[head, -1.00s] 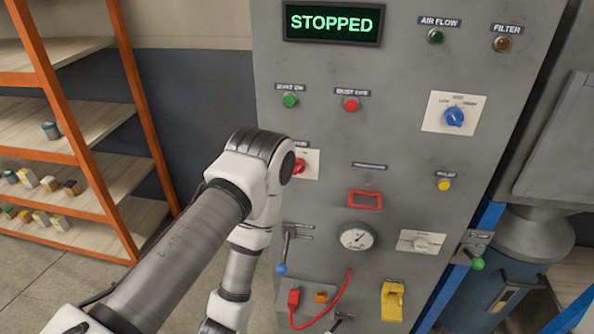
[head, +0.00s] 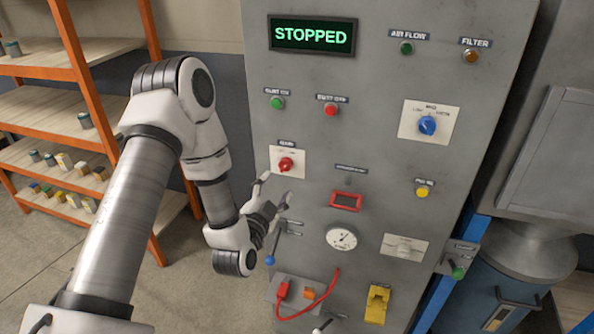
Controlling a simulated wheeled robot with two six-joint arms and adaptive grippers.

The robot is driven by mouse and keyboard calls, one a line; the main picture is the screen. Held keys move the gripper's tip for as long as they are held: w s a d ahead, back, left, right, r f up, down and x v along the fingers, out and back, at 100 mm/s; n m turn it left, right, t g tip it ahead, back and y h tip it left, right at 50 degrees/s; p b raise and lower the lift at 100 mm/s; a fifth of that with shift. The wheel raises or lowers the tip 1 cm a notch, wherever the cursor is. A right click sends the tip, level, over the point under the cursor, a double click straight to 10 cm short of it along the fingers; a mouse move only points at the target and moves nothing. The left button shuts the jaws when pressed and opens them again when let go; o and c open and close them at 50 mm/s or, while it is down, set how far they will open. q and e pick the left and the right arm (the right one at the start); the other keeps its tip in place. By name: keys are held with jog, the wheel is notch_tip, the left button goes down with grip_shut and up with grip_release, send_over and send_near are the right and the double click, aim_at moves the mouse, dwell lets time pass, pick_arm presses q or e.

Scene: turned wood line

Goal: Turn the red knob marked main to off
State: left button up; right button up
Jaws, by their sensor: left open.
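The red knob (head: 285,164) sits on a white plate (head: 301,160) under a label reading MAIN, on the left part of the grey control panel (head: 330,130). The small position marks on the plate are too small to read. A display (head: 312,36) at the top reads STOPPED. My left gripper (head: 277,187) is open, its fingers apart, just below and left of the plate. It is not around the knob, and nothing is between its fingers.
A blue-tipped lever (head: 270,260) hangs just below my left gripper. Green (head: 277,103) and red (head: 331,109) buttons sit above the knob. A gauge (head: 341,238), a red-framed window (head: 346,201) and a red cable (head: 323,297) are lower down. Orange shelving (head: 75,60) stands at left.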

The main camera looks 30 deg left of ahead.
aim_at(283, 169)
pick_arm(q)
jog(key=p+x, duration=0.2)
jog(key=x, duration=0.6)
jog(key=shift+r, duration=0.1)
jog(key=shift+a, duration=0.5)
jog(key=shift+w+d, duration=0.1)
jog(key=c, duration=1.1)
pick_arm(e)
jog(key=r, duration=0.1)
jog(key=a+r, duration=0.1)
jog(key=shift+r, duration=0.4)
